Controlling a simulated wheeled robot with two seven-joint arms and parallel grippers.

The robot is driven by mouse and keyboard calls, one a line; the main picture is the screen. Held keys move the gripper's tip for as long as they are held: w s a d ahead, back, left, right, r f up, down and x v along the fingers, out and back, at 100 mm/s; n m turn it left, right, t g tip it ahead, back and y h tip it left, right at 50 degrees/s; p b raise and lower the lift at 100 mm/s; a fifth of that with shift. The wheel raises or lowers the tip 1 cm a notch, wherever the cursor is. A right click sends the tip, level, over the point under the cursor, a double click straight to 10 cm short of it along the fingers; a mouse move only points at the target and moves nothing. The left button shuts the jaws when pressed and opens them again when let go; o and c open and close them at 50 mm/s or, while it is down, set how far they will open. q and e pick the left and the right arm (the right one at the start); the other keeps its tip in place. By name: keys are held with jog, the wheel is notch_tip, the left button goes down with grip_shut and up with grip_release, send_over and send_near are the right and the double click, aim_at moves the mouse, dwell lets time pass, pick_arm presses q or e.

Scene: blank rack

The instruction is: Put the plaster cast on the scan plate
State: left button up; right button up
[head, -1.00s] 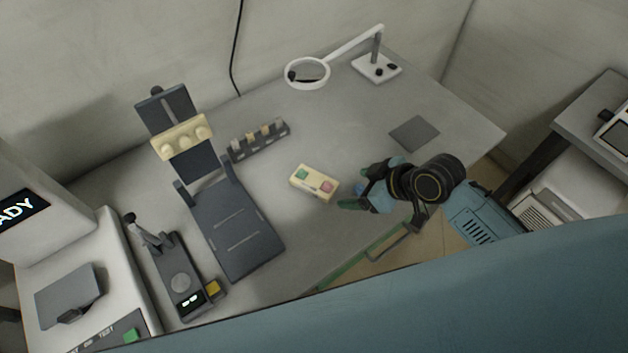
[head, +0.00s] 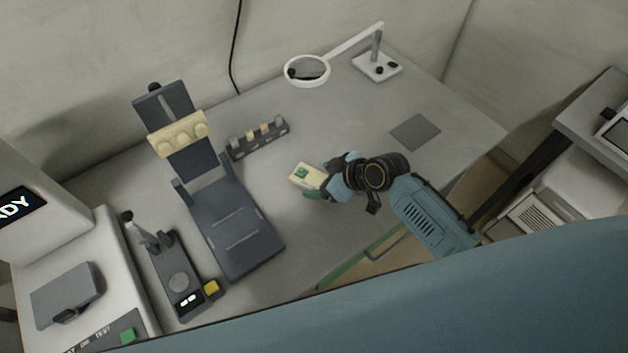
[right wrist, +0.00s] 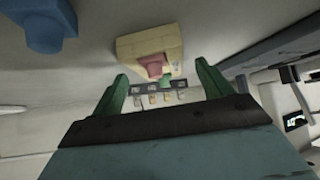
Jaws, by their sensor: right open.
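A cream block (head: 303,173) with a green and a pink knob lies on the table; it may be the plaster cast. In the right wrist view the block (right wrist: 140,47) is just beyond and between my open fingers. My right gripper (head: 317,186) is at the block's right end in the head view and partly hides it, pink knob included; no grip on it shows. Another cream piece (head: 180,134) with three bumps sits on the dark upright stand. I cannot tell which surface is the scan plate; a dark grey square (head: 415,132) lies flat at the right. My left gripper is not in view.
A small rack (head: 258,138) with several pieces stands behind the block. A magnifier lamp (head: 376,66) is at the back. A blue thing (right wrist: 45,25) is near my right gripper.

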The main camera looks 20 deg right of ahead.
jog(key=shift+x, duration=1.05)
jog(key=shift+d, duration=0.1)
jog(key=c, duration=1.3)
jog(key=shift+o, duration=0.2)
notch_tip(320, 180, up, 9)
jog(key=shift+f+p, duration=0.1)
jog(key=shift+p, duration=0.55)
jog(key=r, duration=0.1)
notch_tip(320, 180, up, 12)
jog(key=m+t+h+b, duration=0.2)
jog(key=m+h+b, duration=0.2)
jog(key=m+h, duration=0.3)
send_over(318, 181)
jog(key=s+d, duration=0.3)
jog(key=d, duration=0.3)
jog(key=y, duration=0.1)
jog(key=shift+s+d+r+m, duration=0.2)
jog(key=shift+d+r+m, duration=0.1)
jog(key=shift+m, duration=0.4)
